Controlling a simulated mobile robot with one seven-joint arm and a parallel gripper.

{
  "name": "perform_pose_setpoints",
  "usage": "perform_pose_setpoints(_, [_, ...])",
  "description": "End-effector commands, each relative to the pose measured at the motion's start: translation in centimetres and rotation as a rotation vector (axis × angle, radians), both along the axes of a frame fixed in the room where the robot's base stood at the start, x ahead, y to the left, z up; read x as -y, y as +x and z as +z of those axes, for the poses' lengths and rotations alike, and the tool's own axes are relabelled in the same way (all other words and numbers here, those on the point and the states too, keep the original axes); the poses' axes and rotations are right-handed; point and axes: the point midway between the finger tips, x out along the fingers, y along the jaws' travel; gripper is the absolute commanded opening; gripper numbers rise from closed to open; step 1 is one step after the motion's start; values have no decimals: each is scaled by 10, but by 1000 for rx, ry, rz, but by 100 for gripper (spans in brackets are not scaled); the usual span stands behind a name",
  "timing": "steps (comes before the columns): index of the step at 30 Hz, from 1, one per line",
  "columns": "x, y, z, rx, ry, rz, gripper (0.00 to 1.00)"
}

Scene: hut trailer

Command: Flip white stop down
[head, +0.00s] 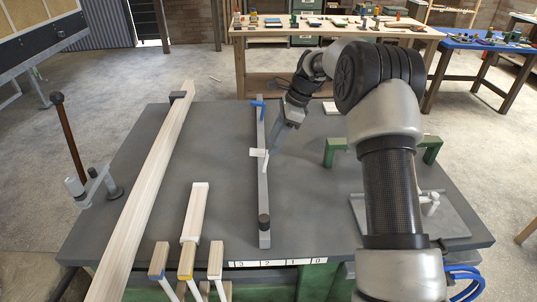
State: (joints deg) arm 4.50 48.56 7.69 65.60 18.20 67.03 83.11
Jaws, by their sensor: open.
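The white stop (257,153) sits across the grey rail (262,195) on the dark table, about midway along it. A thin white part extends from it toward the near side, just right of the rail. My gripper (273,148) reaches down from the upper right and its tip is right beside the stop's right end. The gripper is open. The picture is too small to tell whether a finger touches the stop.
A blue stop (258,103) is at the rail's far end and a dark knob (264,221) at its near end. A long wooden board (142,205) lies to the left. A green bracket (335,152) stands to the right. Several wooden-topped levers (187,261) are at the front edge.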

Motion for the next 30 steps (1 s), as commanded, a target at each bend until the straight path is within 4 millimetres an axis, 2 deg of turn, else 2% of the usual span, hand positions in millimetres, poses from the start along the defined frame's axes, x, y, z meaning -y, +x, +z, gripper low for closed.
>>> perform_pose_setpoints(1, [-4, -1, -11, -3, 0, 1, 41])
perform_pose_setpoints(7, [-15, 0, -36, -1, 1, 0, 41])
perform_pose_setpoints(12, [-19, 0, -44, 0, 0, 0, 41])
perform_pose_setpoints(20, [-19, 0, -45, 0, 0, 0, 41])
perform_pose_setpoints(27, [-19, 0, -45, 0, 0, 0, 2])
perform_pose_setpoints(30, [-19, 0, -45, 0, 0, 0, 0])
